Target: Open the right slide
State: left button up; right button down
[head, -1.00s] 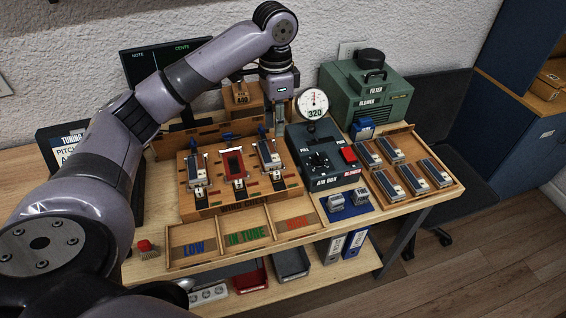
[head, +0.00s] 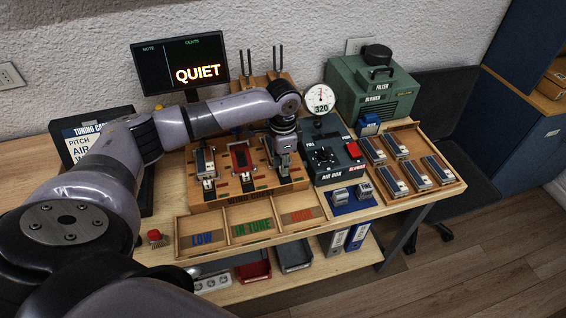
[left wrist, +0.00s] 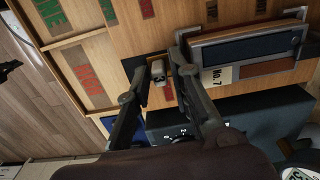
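The wooden wind chest (head: 222,200) carries three slots side by side, with a red-framed one (head: 241,160) in the middle. My left gripper (head: 283,172) is down at the right slot and hides most of it in the head view. In the left wrist view, my left gripper (left wrist: 158,66) is open, with its fingers on either side of a small grey slide knob (left wrist: 157,73). Gaps seem to show beside the knob. A framed dark reed module (left wrist: 245,47) marked No. 7 lies beside the fingers. My right gripper is out of view.
The dark air box (head: 335,160) with its gauge (head: 320,98) stands close to the right of the gripper. The LOW, IN TUNE and third trays (head: 250,241) lie in front. A tray of several modules (head: 430,160) is farther right. The screen (head: 180,62) reads QUIET.

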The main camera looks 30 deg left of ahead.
pick_arm(q)
grip_shut()
dwell(0.8)
